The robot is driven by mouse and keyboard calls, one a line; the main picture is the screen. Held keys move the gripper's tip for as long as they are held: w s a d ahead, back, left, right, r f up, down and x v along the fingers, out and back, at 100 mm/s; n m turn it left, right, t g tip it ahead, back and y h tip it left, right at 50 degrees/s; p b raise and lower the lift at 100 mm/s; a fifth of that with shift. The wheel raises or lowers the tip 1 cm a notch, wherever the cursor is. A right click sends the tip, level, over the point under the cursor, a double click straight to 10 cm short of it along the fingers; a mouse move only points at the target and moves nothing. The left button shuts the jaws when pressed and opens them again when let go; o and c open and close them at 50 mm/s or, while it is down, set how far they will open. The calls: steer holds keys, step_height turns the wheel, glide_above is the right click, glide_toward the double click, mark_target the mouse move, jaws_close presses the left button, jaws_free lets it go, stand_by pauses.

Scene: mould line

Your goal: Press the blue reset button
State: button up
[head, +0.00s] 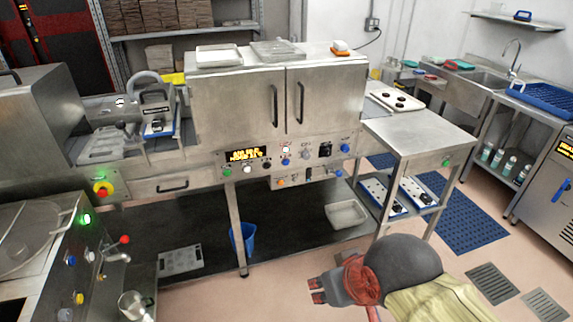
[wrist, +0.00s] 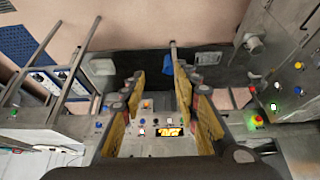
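The control panel (head: 262,170) runs under the steel double-door cabinet in the head view, with an amber display (head: 247,154). Several blue controls sit on it, including one near the middle (head: 285,162) and one at the upper right (head: 346,148). Labels are too small to tell which is the reset button. My gripper (head: 316,290) is low in front of the panel, to its lower right and apart from it. In the wrist view my gripper (wrist: 160,78) has its striped fingers apart and nothing between them; the panel and display (wrist: 167,133) show beyond, partly hidden.
A steel side table (head: 420,132) with trays below stands right of the cabinet. At left a machine panel has a green-lit button (head: 86,219) and a red-knobbed lever (head: 124,240). A blue bucket (head: 247,238) stands under the bench. Floor in front is mostly clear.

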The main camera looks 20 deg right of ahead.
steer(key=c, duration=0.6)
jaws_close()
stand_by(0.8)
